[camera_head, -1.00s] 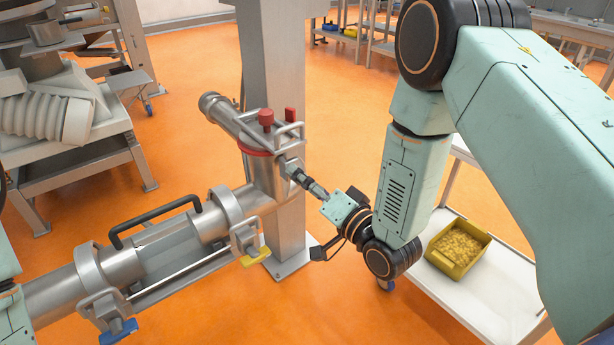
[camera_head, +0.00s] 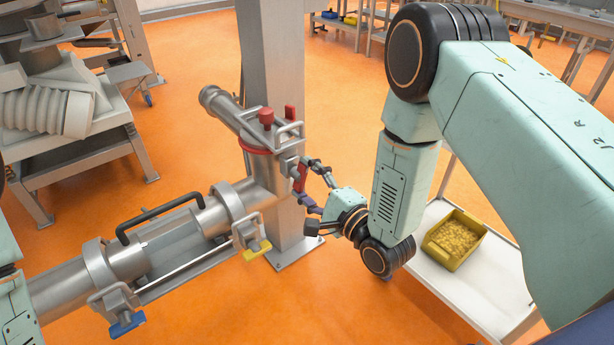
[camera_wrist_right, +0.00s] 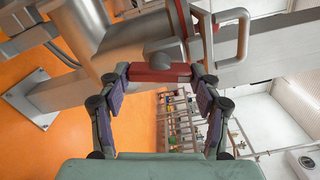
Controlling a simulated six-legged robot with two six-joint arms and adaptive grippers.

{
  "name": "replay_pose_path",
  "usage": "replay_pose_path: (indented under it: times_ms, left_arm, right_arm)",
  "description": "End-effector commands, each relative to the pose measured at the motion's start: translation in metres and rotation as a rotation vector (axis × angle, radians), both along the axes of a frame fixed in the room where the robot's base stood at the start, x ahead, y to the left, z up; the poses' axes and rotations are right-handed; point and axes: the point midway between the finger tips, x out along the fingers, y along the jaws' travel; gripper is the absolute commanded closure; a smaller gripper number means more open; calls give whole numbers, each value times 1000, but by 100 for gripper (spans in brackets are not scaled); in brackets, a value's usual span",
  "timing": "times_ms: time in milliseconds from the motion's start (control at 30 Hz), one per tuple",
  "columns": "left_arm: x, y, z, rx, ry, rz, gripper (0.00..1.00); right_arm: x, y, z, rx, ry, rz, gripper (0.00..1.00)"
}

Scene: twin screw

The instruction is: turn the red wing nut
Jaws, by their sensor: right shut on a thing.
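The red wing nut (camera_head: 299,177) sits on the side of the metal pipe fitting, with its long side close to upright in the head view. My right gripper (camera_head: 306,180) is shut on it, with one finger at its upper end and one at its lower end. In the right wrist view, the red wing nut (camera_wrist_right: 160,72) spans the gap between the two fingertips of my right gripper (camera_wrist_right: 160,74). My left gripper is out of view; only a bit of my left arm shows at the left edge.
A steel pipe (camera_head: 150,248) with a black handle (camera_head: 160,215), a yellow-handled clamp (camera_head: 257,250) and a blue-handled clamp (camera_head: 127,325) runs left. A metal column (camera_head: 283,80) stands behind the fitting. A yellow bin (camera_head: 455,240) sits on a white cart (camera_head: 455,285) at right.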

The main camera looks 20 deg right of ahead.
Motion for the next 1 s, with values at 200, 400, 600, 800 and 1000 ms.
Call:
replay_pose_path:
  times_ms: [200,400,600,800,1000]
  left_arm:
    - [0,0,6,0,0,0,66]
    - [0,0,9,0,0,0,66]
    - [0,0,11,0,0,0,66]
    - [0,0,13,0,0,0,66]
    - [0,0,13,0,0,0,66]
  right_arm:
    - [1,0,1,187,65,-2,68]
    - [0,0,0,335,120,-2,68]
    - [0,0,-1,444,160,-2,68]
    - [0,0,-1,509,183,-3,68]
    - [0,0,-1,536,192,-2,68]
